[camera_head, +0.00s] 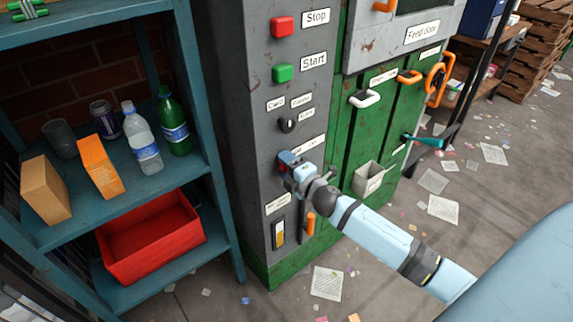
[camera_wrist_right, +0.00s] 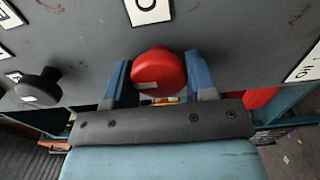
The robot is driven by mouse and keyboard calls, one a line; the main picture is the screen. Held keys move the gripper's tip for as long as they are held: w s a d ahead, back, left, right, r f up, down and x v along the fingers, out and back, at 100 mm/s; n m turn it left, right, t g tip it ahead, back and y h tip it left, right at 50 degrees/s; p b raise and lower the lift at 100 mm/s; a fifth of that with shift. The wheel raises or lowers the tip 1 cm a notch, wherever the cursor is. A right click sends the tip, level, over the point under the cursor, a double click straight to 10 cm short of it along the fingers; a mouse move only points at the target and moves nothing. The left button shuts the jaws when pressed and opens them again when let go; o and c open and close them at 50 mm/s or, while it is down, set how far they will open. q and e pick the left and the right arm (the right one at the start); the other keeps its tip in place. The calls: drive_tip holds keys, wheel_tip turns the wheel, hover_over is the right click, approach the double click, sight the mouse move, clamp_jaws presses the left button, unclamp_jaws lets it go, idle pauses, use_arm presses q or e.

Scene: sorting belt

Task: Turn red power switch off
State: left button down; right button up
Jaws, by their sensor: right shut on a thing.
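The red power switch (camera_wrist_right: 158,72) is a round red knob on the grey machine panel. In the wrist view it sits between my right gripper's two blue fingers, which are shut on its sides. A white label with a dark round mark lies just above it. In the head view my right gripper (camera_head: 289,163) is against the grey panel, below a small black knob, and hides the red switch. A pale stripe shows on the knob's front. My left gripper is in neither view.
Above the gripper, the grey panel carries a red Stop button (camera_head: 283,26), a green Start button (camera_head: 283,73) and a black knob (camera_head: 288,125). A yellow-and-white switch (camera_head: 278,234) is below. A teal shelf (camera_head: 222,215) with bottles and a red bin (camera_head: 150,265) stands left.

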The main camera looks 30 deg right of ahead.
drive_tip(key=o, duration=0.9)
drive_tip(key=shift+s, duration=0.1)
drive_tip(key=s+d, duration=0.1)
drive_tip(key=s, duration=1.2)
drive_tip(key=shift+s, duration=0.3)
